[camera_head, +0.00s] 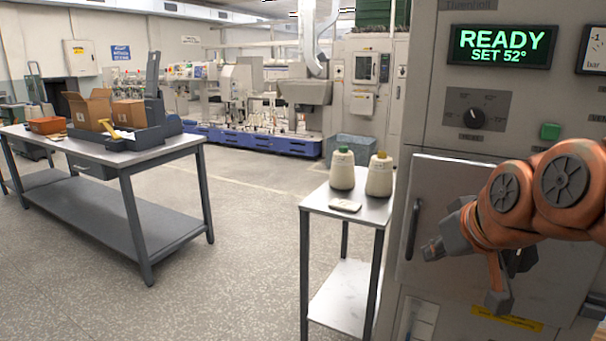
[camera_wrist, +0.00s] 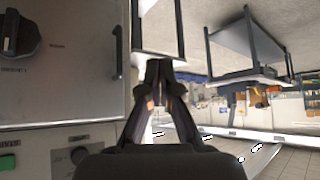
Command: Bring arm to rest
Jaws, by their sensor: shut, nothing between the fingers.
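My orange arm (camera_head: 535,190) is folded at the right in the head view, in front of the grey machine (camera_head: 450,185) with its handled door. In the wrist view my gripper (camera_wrist: 158,70) is shut, its two dark fingers together with nothing between them. It points out into the room, and the wrist picture looks upside down. The gripper is apart from the bobbins: a green-topped cone (camera_head: 342,170) and a yellow-topped cone (camera_head: 379,176) stand upright on a small side table (camera_head: 318,200).
A small pale flat item (camera_head: 345,206) lies on the side table. The machine's display (camera_head: 500,46) reads READY, SET 52°. At left a workbench (camera_head: 150,152) carries cardboard boxes (camera_head: 90,108), an orange bin (camera_head: 48,126) and a blue-grey tray (camera_head: 130,141). The floor between bench and side table is clear.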

